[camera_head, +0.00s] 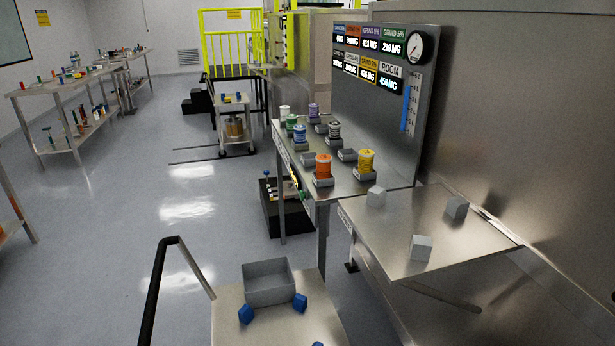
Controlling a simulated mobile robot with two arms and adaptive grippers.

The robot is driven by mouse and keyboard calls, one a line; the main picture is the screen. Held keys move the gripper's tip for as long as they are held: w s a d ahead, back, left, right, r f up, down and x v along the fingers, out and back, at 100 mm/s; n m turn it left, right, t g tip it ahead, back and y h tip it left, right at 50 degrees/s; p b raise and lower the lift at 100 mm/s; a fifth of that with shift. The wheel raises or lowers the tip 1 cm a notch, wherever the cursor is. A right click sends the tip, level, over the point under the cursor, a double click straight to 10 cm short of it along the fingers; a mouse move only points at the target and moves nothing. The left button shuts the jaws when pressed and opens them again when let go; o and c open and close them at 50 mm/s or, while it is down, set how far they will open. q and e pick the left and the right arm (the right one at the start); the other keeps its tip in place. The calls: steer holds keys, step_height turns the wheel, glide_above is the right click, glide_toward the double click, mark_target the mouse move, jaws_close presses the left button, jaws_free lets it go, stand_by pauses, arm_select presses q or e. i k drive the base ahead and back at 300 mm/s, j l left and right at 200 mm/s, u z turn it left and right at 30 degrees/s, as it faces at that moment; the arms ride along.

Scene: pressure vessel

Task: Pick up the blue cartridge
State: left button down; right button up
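A small blue-and-white banded cartridge (299,134) stands upright in a grey holder on the steel console shelf, below the wall panel. It is in the left column of cartridges, in front of a green cartridge (291,122) and behind an orange one (323,166). A black-and-white banded cartridge (334,131) stands to its right. Neither of my grippers shows in the head view, so nothing is seen touching the cartridge.
A yellow cartridge (366,161) and empty holders share the shelf. A lower steel table (395,213) at right carries grey cubes. A cart (228,320) in front holds a grey bin (269,281) and blue blocks (300,301). A black handrail (157,285) rises beside it. Floor at left is open.

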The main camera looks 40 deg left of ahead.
mark_target(300, 129)
steer(key=k+j, duration=0.9)
steer(key=j, duration=0.25)
steer(key=j+u, duration=0.1)
steer(key=j, duration=0.55)
steer(key=i+j, duration=0.1)
steer(key=j, duration=0.5)
steer(key=i+j, duration=0.3)
steer(key=i+j+u, duration=0.1)
steer(key=i+j, duration=0.2)
steer(key=i, duration=0.2)
